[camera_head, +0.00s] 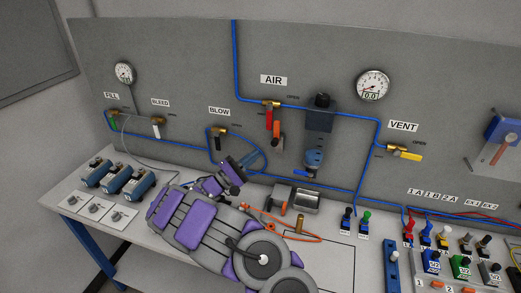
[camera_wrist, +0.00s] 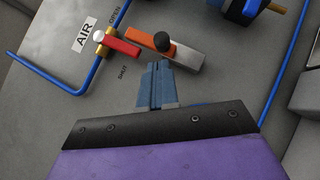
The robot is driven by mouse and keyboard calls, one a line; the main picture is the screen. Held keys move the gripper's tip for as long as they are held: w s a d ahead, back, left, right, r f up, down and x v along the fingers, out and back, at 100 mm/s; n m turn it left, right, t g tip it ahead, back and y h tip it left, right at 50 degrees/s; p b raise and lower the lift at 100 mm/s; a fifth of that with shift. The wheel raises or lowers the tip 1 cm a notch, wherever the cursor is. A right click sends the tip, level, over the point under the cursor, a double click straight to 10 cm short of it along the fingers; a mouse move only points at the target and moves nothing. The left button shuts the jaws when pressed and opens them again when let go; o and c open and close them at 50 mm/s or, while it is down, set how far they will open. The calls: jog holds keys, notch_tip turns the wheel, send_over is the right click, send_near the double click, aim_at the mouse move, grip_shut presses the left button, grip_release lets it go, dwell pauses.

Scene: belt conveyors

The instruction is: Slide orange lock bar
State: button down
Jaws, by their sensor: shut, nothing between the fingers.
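The orange lock bar (camera_head: 276,127) is on the grey wall panel under the AIR label, beside the red valve handle (camera_head: 269,118). In the wrist view the orange bar (camera_wrist: 136,36) lies in a grey metal block (camera_wrist: 185,58) with a black knob (camera_wrist: 165,42) on it. The red handle (camera_wrist: 122,44) points toward the bar's end, close to it. My gripper (camera_wrist: 160,68) is shut and empty, its fingertips just below the block and knob in the picture. I cannot tell whether they touch. In the head view my gripper (camera_head: 252,158) is below and left of the bar.
Blue air tubing (camera_head: 236,62) runs along the panel around the valve. A filter unit (camera_head: 320,125) hangs just right of the lock bar. The bench below holds a metal box (camera_head: 296,198), blue cylinders (camera_head: 118,178) and several switches.

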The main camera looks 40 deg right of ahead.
jog(key=p+v, duration=0.1)
jog(key=v, duration=1.2)
jog(key=shift+a, duration=0.15)
jog(key=shift+r, duration=0.1)
jog(key=s+d+r+m+g+y, duration=0.1)
jog(key=s+r+m+g+y, duration=0.2)
jog(key=s+r+y, duration=0.55)
jog(key=s+r+m+g+y, duration=0.25)
jog(key=s+r, duration=0.25)
jog(key=s, duration=0.8)
jog(key=s+a+f+n+t+y, duration=0.1)
jog(key=s+a+f+t+y, duration=0.1)
jog(key=s+a, duration=0.3)
jog(key=s+a+f+n+t+y, duration=0.1)
jog(key=s+a+f+t+y, duration=0.1)
jog(key=a, duration=1)
jog(key=s+a+f+n+t+y, duration=0.1)
jog(key=s+a+f+t+y, duration=0.1)
jog(key=s+a+t+y, duration=0.2)
jog(key=s+a+y, duration=0.3)
jog(key=a, duration=0.1)
jog(key=shift+s+a, duration=0.2)
jog(key=shift+s, duration=0.15)
